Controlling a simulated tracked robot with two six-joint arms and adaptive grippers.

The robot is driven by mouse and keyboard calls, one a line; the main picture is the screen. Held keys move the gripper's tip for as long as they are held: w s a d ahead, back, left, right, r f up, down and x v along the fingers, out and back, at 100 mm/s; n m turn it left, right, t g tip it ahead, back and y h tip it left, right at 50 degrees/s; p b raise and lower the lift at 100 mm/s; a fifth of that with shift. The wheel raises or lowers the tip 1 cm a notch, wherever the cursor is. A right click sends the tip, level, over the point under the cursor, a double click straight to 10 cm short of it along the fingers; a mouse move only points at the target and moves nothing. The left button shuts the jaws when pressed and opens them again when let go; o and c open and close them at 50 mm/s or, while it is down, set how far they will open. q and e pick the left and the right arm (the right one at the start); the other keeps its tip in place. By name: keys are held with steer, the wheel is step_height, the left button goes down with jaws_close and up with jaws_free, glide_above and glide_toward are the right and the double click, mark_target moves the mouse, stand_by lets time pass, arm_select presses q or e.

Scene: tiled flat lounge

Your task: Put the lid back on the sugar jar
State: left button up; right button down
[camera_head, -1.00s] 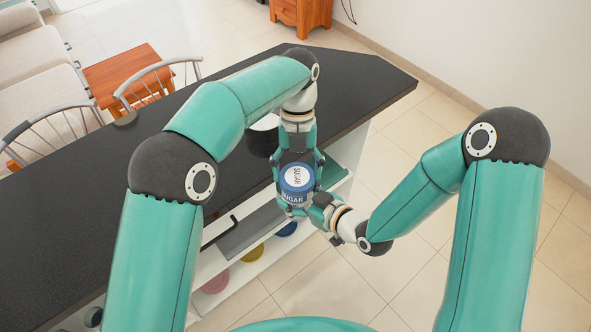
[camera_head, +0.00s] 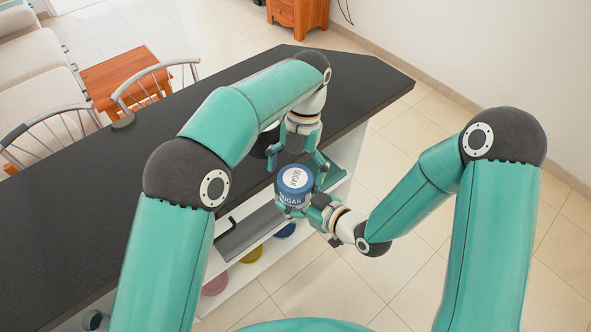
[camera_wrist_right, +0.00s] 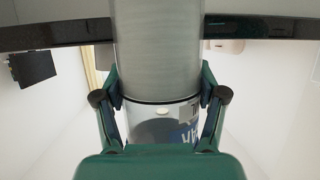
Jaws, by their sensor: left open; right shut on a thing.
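The sugar jar (camera_head: 292,200) has a blue SUGAR band and is held up beside the counter's near edge. Its lid (camera_head: 294,178), with a white SUGAR top and blue rim, sits on the jar's top; whether it is fully seated cannot be told. My right gripper (camera_head: 311,206) is shut on the jar from the right. In the right wrist view its fingers (camera_wrist_right: 162,97) clasp the jar (camera_wrist_right: 158,125), with blue lettering at one side. My left gripper (camera_head: 297,160) is open and empty, just behind and above the lid, its fingers apart.
The dark counter (camera_head: 100,200) runs diagonally, with a dark round pot (camera_head: 264,147) partly hidden behind my left gripper. White shelves (camera_head: 262,262) below hold several coloured round things. Chairs and a wooden side table (camera_head: 125,75) stand beyond. Tiled floor at right is clear.

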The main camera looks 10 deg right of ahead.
arm_select(q)
steer(key=shift+r, duration=2.25)
